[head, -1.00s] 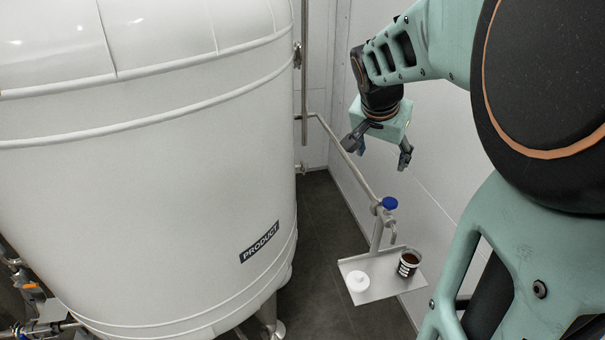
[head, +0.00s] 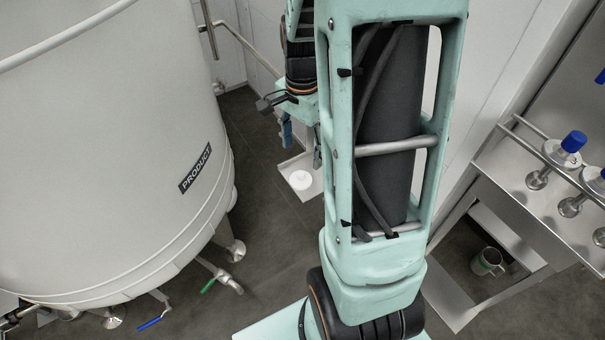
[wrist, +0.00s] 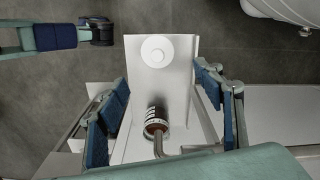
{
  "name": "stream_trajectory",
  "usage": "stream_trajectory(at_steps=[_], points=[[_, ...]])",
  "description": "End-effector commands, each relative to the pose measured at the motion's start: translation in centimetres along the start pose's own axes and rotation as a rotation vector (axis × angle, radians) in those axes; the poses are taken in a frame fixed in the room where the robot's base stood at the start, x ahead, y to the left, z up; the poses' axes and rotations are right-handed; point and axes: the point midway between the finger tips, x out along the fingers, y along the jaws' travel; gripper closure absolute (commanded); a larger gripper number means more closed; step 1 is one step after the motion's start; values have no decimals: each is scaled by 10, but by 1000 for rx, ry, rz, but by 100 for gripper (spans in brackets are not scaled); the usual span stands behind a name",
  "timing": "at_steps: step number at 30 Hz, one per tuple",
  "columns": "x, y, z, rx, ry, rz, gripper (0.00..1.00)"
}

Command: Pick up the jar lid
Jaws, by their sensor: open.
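The jar lid (head: 300,180) is a white round disc with a small raised knob. It lies flat on a small metal tray (head: 287,167). In the wrist view the lid (wrist: 157,51) is near the far end of the tray (wrist: 184,78), beyond the fingertips. My gripper (head: 302,146) is open and empty above the tray, apart from the lid. Its blue-padded fingers show at both sides of the wrist view (wrist: 161,100).
A tap spout (wrist: 159,150) hangs over the jar end of the tray. The large white PRODUCT tank (head: 110,140) stands at left. A metal stand with valves (head: 535,180) is at right, with a metal mug (head: 487,262) below. Dark floor lies between tank and tray.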

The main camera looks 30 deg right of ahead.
Motion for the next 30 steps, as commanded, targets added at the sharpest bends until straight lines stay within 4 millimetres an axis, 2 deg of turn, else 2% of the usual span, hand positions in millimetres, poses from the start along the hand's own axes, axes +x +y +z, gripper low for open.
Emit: stream_trajectory(at_steps=[1,3,11,18,22,28,30], points=[[11,1,1,0,-3,5,38],[21,1,1,0,-2,4,38],[42,2,2,-2,-1,3,38],[77,3,6,-1,0,3,38],[84,3,6,-2,1,1,38],[84,2,6,-2,2,0,38],[84,2,6,-2,2,0,45]])
